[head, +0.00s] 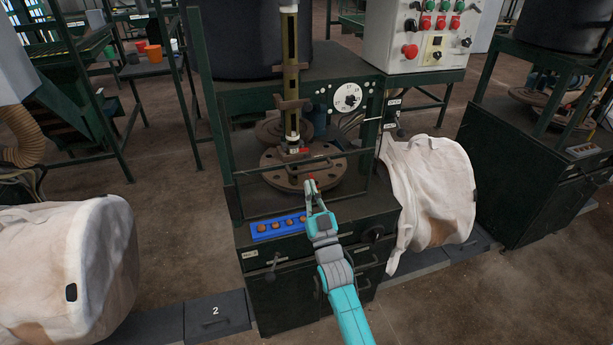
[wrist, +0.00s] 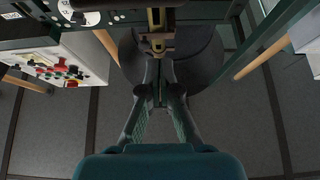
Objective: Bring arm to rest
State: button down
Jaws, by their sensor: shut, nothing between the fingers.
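My teal arm reaches up from the bottom of the head view. My gripper (head: 311,185) is at its end, in front of the green machine frame and just before the round brown flanged plate (head: 303,166) as seen there. My gripper also shows in the wrist view (wrist: 159,68), with its fingers shut and nothing held between them. The vertical post (head: 290,80) of the machine stands beyond the fingertips. I cannot tell from these views how far the fingertips are from the plate.
A blue tray (head: 278,226) with several brown round pieces lies left of my gripper. White bulk bags hang at the right (head: 430,190) and the left (head: 65,270). A control box with buttons (head: 420,35) and a white dial (head: 347,97) are above. Floor at the lower right is clear.

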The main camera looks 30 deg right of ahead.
jog(key=shift+v, duration=1.5)
jog(key=s+a+f+g+y, duration=0.1)
jog(key=s+a+f, duration=0.3)
jog(key=s, duration=0.3)
jog(key=s+a+f+n+g+y, duration=0.1)
jog(key=s+a+f, duration=0.25)
jog(key=s, duration=0.35)
jog(key=s+a+f+g+y, duration=0.1)
jog(key=s+a+f, duration=0.2)
jog(key=s+f, duration=0.3)
jog(key=s+a+r+n+g+y, duration=0.1)
jog(key=s+a+r+g, duration=0.1)
jog(key=s, duration=1.1)
jog(key=s+a+r+n+g+y, duration=0.1)
jog(key=s+a+r+g+y, duration=0.1)
jog(key=s, duration=1.1)
jog(key=shift+s+a+r+g+y, duration=0.4)
jog(key=shift+a+g, duration=0.3)
jog(key=shift+a, duration=0.55)
jog(key=shift+r, duration=0.1)
